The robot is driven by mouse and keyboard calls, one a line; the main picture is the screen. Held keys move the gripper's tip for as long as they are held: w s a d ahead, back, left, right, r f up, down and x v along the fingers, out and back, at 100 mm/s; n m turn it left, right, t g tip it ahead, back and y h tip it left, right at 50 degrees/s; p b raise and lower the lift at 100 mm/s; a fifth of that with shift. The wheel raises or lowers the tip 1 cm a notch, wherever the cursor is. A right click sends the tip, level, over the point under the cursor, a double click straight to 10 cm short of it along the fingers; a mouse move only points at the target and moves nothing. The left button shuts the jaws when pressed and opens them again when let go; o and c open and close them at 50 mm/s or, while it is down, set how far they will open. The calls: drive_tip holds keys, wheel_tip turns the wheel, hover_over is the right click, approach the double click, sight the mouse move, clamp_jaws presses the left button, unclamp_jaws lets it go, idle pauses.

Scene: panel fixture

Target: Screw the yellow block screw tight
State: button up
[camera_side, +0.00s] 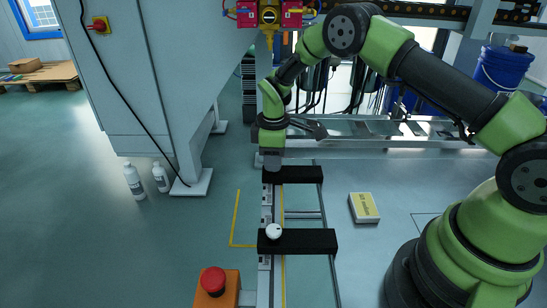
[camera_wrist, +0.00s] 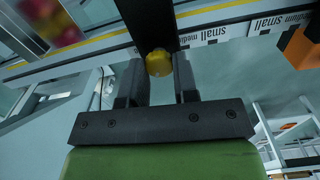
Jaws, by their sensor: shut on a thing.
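A yellow round screw (camera_wrist: 158,62) shows in the wrist view, against a black block (camera_wrist: 150,22). My gripper (camera_wrist: 158,80) has one finger on each side of the screw and is shut on it. In the side view my gripper (camera_side: 271,158) points down at the left end of the far black block (camera_side: 300,174). The screw is hidden there. How deep the screw sits in the block cannot be told.
A nearer black block (camera_side: 310,240) carries a white round knob (camera_side: 274,231). An orange box with a red button (camera_side: 213,282) stands at the front. Two white bottles (camera_side: 134,181) stand at the left.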

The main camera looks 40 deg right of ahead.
drive_tip(key=m, duration=0.4)
drive_tip(key=shift+m, duration=0.4)
drive_tip(key=m, duration=0.3)
drive_tip(key=shift+d+m, duration=0.1)
drive_tip(key=shift+m, duration=0.2)
drive_tip(key=m, duration=0.8)
drive_tip(key=shift+d, duration=0.1)
drive_tip(key=m, duration=1.3)
